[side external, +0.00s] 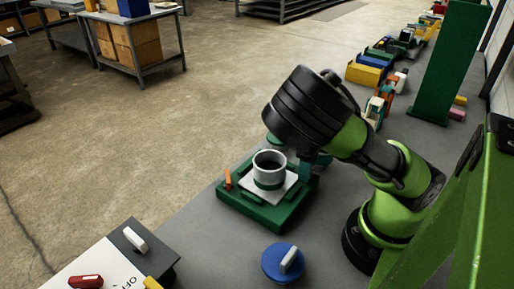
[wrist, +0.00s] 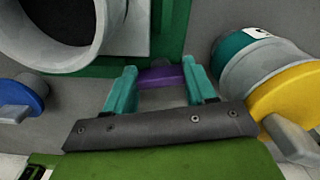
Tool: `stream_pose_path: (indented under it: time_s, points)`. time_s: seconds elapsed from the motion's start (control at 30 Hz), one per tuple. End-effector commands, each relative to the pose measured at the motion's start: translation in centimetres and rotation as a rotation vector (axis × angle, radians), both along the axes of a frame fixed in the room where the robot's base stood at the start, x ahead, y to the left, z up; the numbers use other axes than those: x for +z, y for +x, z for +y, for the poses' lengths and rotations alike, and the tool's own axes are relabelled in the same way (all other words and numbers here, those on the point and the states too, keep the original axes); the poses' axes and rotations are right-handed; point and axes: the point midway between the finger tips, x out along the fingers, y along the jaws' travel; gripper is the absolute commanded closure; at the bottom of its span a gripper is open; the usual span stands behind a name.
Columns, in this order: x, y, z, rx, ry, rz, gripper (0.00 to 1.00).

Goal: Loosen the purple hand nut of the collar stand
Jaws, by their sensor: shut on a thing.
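The collar stand (side external: 240,208) is a green square base with a pale plate and a grey upright ring (side external: 269,169) on it. In the wrist view, the ring (wrist: 75,60) is at the upper left. The purple hand nut (wrist: 162,76) shows at the stand's near edge, between the teal fingers of my gripper (wrist: 160,74). My gripper is shut on the nut. In the side view, my gripper (side external: 318,164) is low at the right side of the stand, and the nut is hidden there.
A blue disc with a white handle (side external: 284,262) lies in front of the stand. A panel with coloured handles (side external: 110,262) is at the lower left. A teal cylinder with a yellow end (wrist: 262,75) is right of my gripper. Coloured parts (side external: 375,65) and a green post (side external: 450,65) are behind.

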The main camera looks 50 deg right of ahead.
Motion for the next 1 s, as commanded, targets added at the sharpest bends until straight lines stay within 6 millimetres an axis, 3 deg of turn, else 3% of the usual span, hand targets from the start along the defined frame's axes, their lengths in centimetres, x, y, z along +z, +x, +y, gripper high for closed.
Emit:
stream_pose_path:
  time_s: [0.5,1.0]
  points:
    - [0.03,-0.15,0.14,0.414,-0.001,0.001,0.75]
    - [0.02,-0.19,0.21,0.55,0.0,0.0,0.75]
